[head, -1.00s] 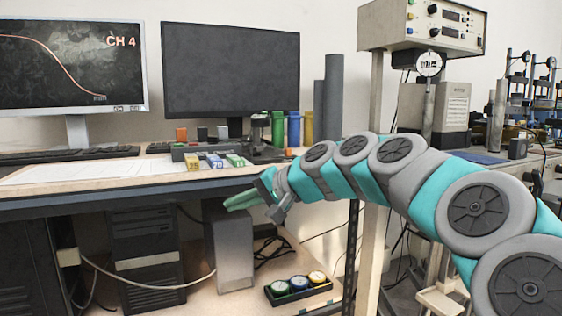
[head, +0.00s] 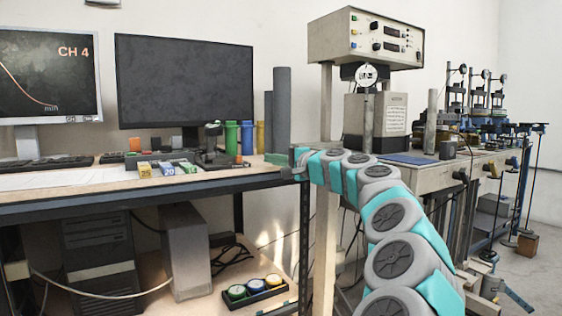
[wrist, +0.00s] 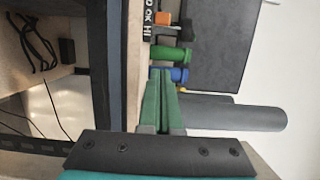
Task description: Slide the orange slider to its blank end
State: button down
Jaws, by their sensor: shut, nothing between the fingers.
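An orange block (head: 136,144) stands on a long grey box on the bench top, left of the middle in the head view. A small orange piece (head: 239,161) lies near the bench edge by a black device. I cannot tell for sure which of these is the slider. My gripper (head: 268,159), with green fingers, is shut and empty, over the bench's right end. It also shows in the wrist view (wrist: 161,72).
Yellow, blue and green number blocks (head: 167,169) stand along the bench's front edge. Green, blue and yellow cylinders (head: 247,137) and tall grey cylinders (head: 282,112) stand behind my gripper. A dark monitor (head: 185,82) is behind. A tray of round coloured pieces (head: 256,288) is below.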

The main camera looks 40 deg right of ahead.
aim_at(238, 170)
jog(key=w, duration=0.3)
jog(key=shift+f, duration=0.1)
jog(key=shift+w+a, duration=0.25)
jog(key=shift+a, duration=0.8)
jog(key=shift+w+a, duration=0.2)
jog(key=shift+a, duration=0.8)
jog(key=a, duration=0.2)
jog(key=w+a, duration=0.1)
jog(key=a, duration=0.1)
jog(key=shift+a, duration=0.15)
